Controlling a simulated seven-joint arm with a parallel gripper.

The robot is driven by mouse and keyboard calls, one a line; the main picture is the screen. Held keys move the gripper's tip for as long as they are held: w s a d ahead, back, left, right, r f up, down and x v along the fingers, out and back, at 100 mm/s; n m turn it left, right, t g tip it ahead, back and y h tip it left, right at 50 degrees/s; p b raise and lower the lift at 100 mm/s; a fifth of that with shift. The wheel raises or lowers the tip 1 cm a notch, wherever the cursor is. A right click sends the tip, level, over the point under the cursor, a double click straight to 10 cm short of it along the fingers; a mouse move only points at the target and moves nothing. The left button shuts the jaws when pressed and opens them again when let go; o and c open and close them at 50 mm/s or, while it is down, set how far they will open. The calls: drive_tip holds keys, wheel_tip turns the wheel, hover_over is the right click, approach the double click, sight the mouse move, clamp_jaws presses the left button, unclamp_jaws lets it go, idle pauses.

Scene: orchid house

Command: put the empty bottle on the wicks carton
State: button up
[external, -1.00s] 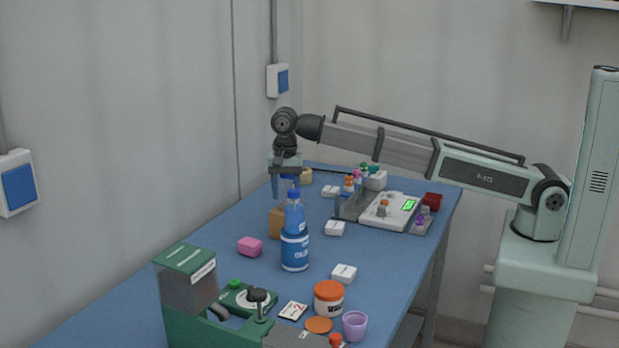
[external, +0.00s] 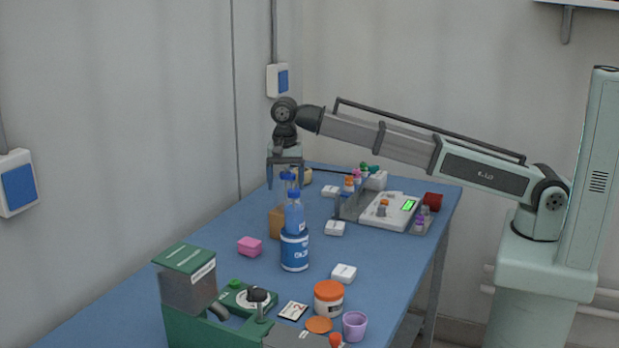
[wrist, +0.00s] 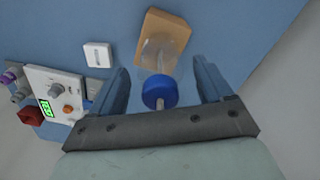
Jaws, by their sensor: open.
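The empty bottle, clear with a blue cap (wrist: 159,94), stands upright below my gripper (wrist: 163,88) in the wrist view. Its clear body ends over the tan wicks carton (wrist: 172,31), and it appears to stand on top of it. In the external view the cap (external: 288,177) shows just under my gripper (external: 286,186), and the carton (external: 276,222) is partly hidden behind a blue labelled bottle. My gripper is open, with one finger on each side of the bottle's cap and clear of it.
The blue labelled bottle (external: 294,251) stands close in front of the carton. Bare blue table (external: 200,235) shows at left.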

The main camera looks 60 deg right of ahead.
wheel_tip(320, 180, up, 9)
drive_tip(key=shift+r, duration=0.1)
idle(0.3)
